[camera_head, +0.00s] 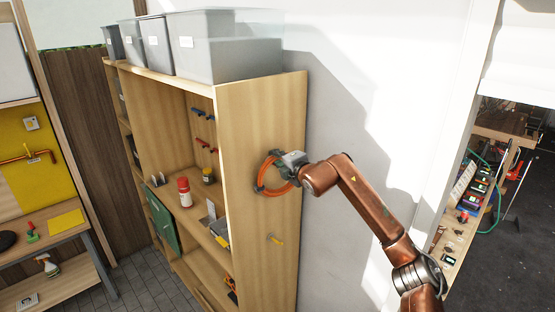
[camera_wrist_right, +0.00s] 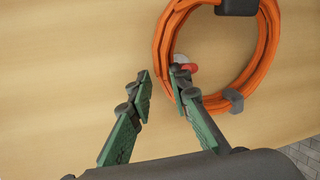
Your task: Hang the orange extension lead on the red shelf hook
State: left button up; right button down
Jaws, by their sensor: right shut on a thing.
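The orange extension lead (camera_head: 262,177) is a coil held against the outer side panel of the wooden shelf unit. It fills the upper right of the wrist view (camera_wrist_right: 268,48), with dark ties around it. My right gripper (camera_head: 284,168) is shut on the coil's edge, its green fingers (camera_wrist_right: 162,88) on either side of the strands. A small red hook (camera_wrist_right: 188,68) on the panel shows inside the loop, by the right fingertip. I cannot tell whether the lead rests on it. In the head view the coil and gripper hide that hook. My left gripper is out of view.
The shelf unit's side panel (camera_head: 250,115) carries a yellow hook (camera_head: 275,239) lower down. Inside are red hooks (camera_head: 206,146), blue hooks (camera_head: 203,115) and a red-capped bottle (camera_head: 184,192). Grey bins (camera_head: 225,60) stand on top. A white wall (camera_head: 345,75) is behind my arm.

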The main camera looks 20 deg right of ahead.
notch_tip(320, 180, down, 2)
jog(key=shift+w+a, duration=0.1)
jog(key=shift+a, duration=0.05)
jog(key=c, duration=1.9)
grip_release()
jog(key=shift+w+a, duration=0.1)
jog(key=shift+c, duration=0.2)
jog(key=shift+o, duration=1.1)
jog(key=shift+w, duration=0.15)
jog(key=shift+d, duration=0.2)
